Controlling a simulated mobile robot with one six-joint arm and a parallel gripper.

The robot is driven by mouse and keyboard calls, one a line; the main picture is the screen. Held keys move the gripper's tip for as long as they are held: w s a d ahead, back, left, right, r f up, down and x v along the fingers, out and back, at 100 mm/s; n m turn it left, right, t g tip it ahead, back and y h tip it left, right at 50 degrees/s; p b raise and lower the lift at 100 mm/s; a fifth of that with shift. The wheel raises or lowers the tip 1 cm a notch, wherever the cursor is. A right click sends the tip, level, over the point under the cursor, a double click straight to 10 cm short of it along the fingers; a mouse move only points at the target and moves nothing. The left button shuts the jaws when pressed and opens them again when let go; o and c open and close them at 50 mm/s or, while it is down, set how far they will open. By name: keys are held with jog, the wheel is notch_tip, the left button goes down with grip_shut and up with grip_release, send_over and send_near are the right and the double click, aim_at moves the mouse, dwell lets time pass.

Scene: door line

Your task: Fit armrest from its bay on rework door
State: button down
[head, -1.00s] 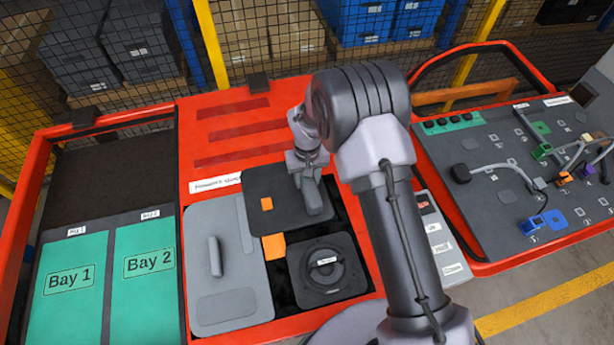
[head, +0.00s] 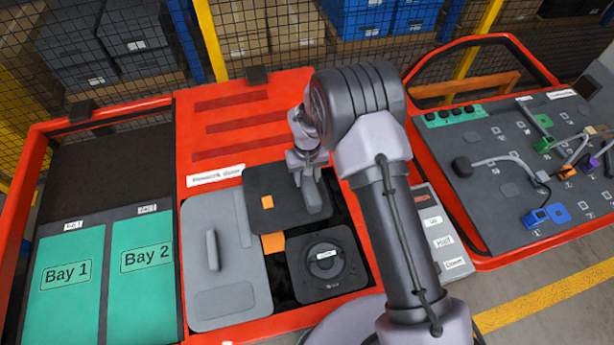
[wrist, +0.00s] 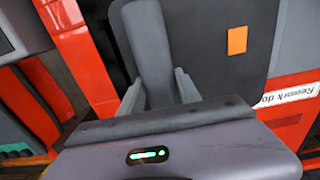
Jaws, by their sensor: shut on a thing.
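My gripper (head: 304,170) is shut on the armrest (head: 313,195), a dark grey bar. It is at the right part of a dark square panel (head: 262,186) on the red rework door (head: 215,310). In the wrist view the armrest (wrist: 150,45) stands between my two fingers (wrist: 160,92), with the dark panel (wrist: 215,60) beside and behind it. I cannot tell whether the armrest touches the panel. An orange square (head: 267,202) marks the panel left of the armrest.
Left of the door are green Bay 1 (head: 68,305) and Bay 2 (head: 143,290), both bare. A grey panel with a handle (head: 212,250) and a round speaker (head: 324,262) lie on the door. A wiring board (head: 500,205) is at right.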

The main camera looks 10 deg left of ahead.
jog(key=shift+f, duration=0.1)
jog(key=shift+f+b, duration=0.6)
jog(key=shift+b, duration=0.05)
dwell(0.5)
jog(key=c, duration=0.8)
grip_release()
jog(key=shift+o, duration=0.2)
notch_tip(320, 180, up, 17)
jog(key=p, duration=0.2)
jog(key=shift+r, duration=0.2)
